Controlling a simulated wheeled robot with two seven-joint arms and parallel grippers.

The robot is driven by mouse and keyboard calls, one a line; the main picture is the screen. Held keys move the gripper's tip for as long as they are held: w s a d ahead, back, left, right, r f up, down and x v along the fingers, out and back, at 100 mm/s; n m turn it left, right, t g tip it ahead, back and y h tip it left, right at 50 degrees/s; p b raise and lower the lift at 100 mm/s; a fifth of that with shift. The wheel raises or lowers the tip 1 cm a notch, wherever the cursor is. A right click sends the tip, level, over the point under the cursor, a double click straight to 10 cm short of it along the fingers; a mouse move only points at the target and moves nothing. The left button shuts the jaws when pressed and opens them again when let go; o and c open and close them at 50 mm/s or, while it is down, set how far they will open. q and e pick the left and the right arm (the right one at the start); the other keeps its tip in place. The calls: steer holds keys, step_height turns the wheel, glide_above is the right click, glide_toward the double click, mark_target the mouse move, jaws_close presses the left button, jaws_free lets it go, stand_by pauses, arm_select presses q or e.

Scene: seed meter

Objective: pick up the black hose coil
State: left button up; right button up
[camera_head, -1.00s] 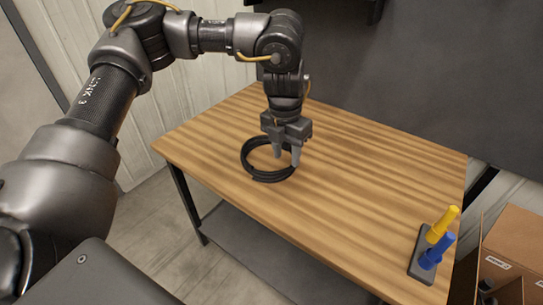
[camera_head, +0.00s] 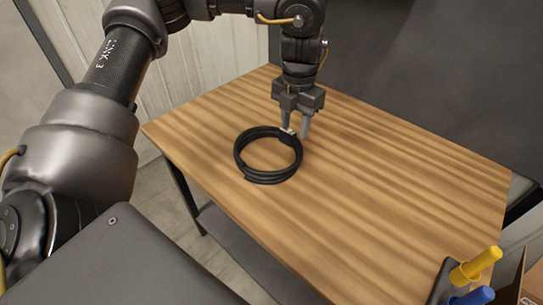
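The black hose coil (camera_head: 241,160) lies flat as a ring on the wooden table (camera_head: 380,190), left of its middle. My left gripper (camera_head: 295,133) points down at the coil's far right rim. Its two fingers are spread apart, with the rim close to the fingertips. One fingertip overlaps the rim in the picture; the other is just to its right. I cannot tell whether they touch the hose. My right gripper is not in view.
A dark holder (camera_head: 438,285) with a yellow-handled tool (camera_head: 478,266) and a blue-handled tool (camera_head: 474,297) stands at the table's near right. A cardboard box (camera_head: 533,290) is at the lower right edge. The table's middle is clear.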

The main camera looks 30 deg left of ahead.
mark_target(293, 161)
arm_select(q)
steer(key=f+b, duration=0.1)
steer(key=f, duration=0.1)
steer(key=f+b, duration=0.1)
steer(key=shift+w+d+f+b, duration=0.25)
steer(key=shift+d+f+b, duration=0.05)
steer(key=shift+f+b, duration=0.1)
steer(key=shift+f, duration=0.15)
steer(key=shift+s+f, duration=0.1)
steer(key=shift+f, duration=0.35)
step_height(293, 161, down, 4)
steer(key=shift+a+f, duration=0.1)
steer(key=shift+f, duration=0.4)
step_height(293, 161, down, 4)
steer(key=shift+a+r+p, duration=0.1)
steer(key=shift+r+p, duration=0.05)
steer(key=shift+p, duration=0.4)
steer(key=shift+f, duration=0.5)
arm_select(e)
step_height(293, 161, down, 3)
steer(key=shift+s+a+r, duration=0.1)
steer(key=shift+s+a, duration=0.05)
